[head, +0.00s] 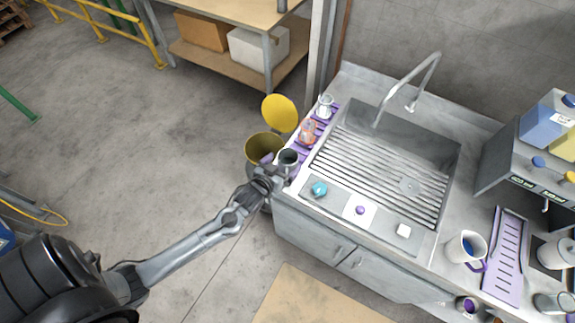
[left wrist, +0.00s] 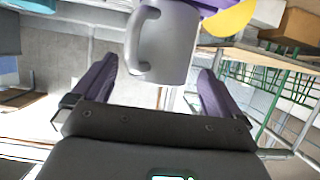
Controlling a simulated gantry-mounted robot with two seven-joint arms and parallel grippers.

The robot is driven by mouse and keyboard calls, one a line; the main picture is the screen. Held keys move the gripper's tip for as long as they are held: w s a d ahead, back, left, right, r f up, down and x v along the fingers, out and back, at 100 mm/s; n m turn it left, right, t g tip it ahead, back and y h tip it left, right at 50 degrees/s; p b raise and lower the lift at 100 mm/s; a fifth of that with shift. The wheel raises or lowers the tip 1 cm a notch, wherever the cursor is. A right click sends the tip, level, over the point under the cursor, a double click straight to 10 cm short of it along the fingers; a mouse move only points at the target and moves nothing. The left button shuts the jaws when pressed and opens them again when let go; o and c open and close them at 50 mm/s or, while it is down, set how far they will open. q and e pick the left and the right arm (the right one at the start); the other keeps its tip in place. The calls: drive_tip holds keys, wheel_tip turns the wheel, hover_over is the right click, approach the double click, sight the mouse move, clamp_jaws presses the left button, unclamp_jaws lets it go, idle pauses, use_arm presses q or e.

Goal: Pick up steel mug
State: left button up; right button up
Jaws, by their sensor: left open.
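The grey steel mug (head: 288,157) stands on the left edge of the counter, at the near end of a purple mat (head: 297,148). In the left wrist view the mug (left wrist: 172,42) fills the upper middle, with its handle on the left side. My left gripper (head: 277,172) is at the counter edge, just on the near side of the mug. Its two purple fingers are open, one toward each side of the mug in the left wrist view. My right gripper is not in view.
A yellow bin (head: 262,143) with a raised lid (head: 280,112) stands beside the counter. A cup with orange contents (head: 309,131) and a glass (head: 325,106) stand beyond the mug. A ribbed sink (head: 385,170) and a small teal object (head: 319,189) lie to the right.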

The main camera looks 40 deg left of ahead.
sight(293, 154)
use_arm(q)
drive_tip(key=shift+x, duration=1.9)
drive_tip(key=c, duration=1.1)
drive_tip(key=shift+o, duration=0.2)
drive_tip(key=shift+r, duration=0.2)
drive_tip(key=shift+r, duration=1.45)
drive_tip(key=d+r, duration=0.7)
drive_tip(key=d, duration=0.4)
drive_tip(key=shift+s+d+r+b, duration=0.25)
drive_tip(key=shift+s+r+b, duration=0.1)
drive_tip(key=shift+s, duration=0.1)
